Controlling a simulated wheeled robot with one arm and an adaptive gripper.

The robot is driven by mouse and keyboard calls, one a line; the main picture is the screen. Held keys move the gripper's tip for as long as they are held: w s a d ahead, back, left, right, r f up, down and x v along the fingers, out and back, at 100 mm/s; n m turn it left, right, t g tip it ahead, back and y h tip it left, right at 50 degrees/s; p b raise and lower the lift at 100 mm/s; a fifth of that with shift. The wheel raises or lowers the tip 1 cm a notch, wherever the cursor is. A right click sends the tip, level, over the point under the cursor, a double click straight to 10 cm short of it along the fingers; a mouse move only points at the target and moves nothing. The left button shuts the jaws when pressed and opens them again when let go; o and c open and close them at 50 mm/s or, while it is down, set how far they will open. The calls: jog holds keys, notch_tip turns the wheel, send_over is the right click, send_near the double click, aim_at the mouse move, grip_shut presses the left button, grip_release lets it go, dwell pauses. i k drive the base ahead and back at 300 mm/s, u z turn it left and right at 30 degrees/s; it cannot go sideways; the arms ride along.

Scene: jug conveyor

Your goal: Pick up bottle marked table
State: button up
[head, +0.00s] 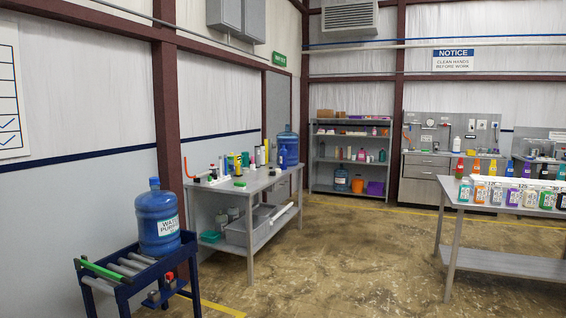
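No label reading "table" can be made out on any bottle. A large blue water jug (160,222) stands upright on a dark blue roller stand (137,272) at the lower left, with a white label that seems to read "WATER PURIFIED". A second blue jug (288,152) stands at the far end of the grey workbench (222,192). Several small bottles with coloured contents and white labels stand in a row on the right table (456,205), among them an orange one (480,191); their print is too small to read. My gripper is not in view.
Small bottles and tools crowd the workbench, with a grey bin (245,232) on its lower shelf. A shelf rack (350,160) and a counter (425,172) stand at the back wall. The floor (340,265) between workbench and right table is clear.

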aim_at(283, 152)
jog(key=z, duration=0.25)
jog(key=i, duration=1.05)
jog(key=z, duration=0.35)
jog(key=i, duration=1.8)
jog(key=z, duration=0.2)
jog(key=i, duration=3.45)
jog(key=u, duration=0.55)
jog(key=i, duration=1.5)
jog(key=u, duration=1.85)
jog(key=i, duration=1.1)
jog(key=u, duration=1)
jog(key=i, duration=0.35)
jog(key=u, duration=0.05)
